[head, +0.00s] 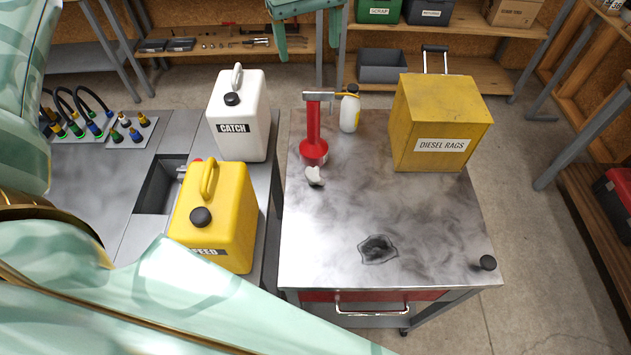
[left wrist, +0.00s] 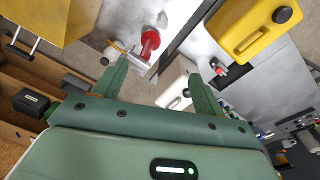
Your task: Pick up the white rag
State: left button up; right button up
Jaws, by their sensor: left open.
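The white rag (head: 314,176) is a small crumpled piece on the metal cart top, just in front of the red pump-like tool (head: 314,150). In the left wrist view the white rag (left wrist: 162,20) shows small near the top, beside the red tool. My left gripper (head: 303,30) is at the top of the head view, beyond the cart's far edge and well away from the rag. In the left wrist view its two fingers (left wrist: 157,65) stand wide apart with nothing held between them. My right gripper is not in view.
A yellow DIESEL RAGS box (head: 470,115), a white bottle (head: 350,112), a dark grey rag (head: 378,249) and a black cap (head: 488,262) are on the cart. White (head: 240,115) and yellow (head: 228,225) jugs stand left. The cart's middle (head: 390,205) is clear.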

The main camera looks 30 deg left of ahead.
pick_arm(q)
notch_tip(320, 180, down, 13)
jog(key=w+b, duration=0.1)
jog(key=b, duration=0.8)
jog(key=g+b, duration=0.1)
jog(key=b, duration=0.9)
send_over(315, 172)
notch_tip(315, 172, down, 12)
notch_tip(315, 172, down, 11)
jog(key=b, duration=0.3)
jog(key=shift+s, duration=0.15)
notch_tip(315, 172, down, 5)
jog(key=shift+f+b, duration=0.1)
jog(key=shift+b, duration=0.85)
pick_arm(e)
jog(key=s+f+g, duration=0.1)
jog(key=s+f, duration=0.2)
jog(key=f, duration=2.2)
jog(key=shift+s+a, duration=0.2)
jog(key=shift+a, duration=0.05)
pick_arm(q)
jog(key=c, duration=1.1)
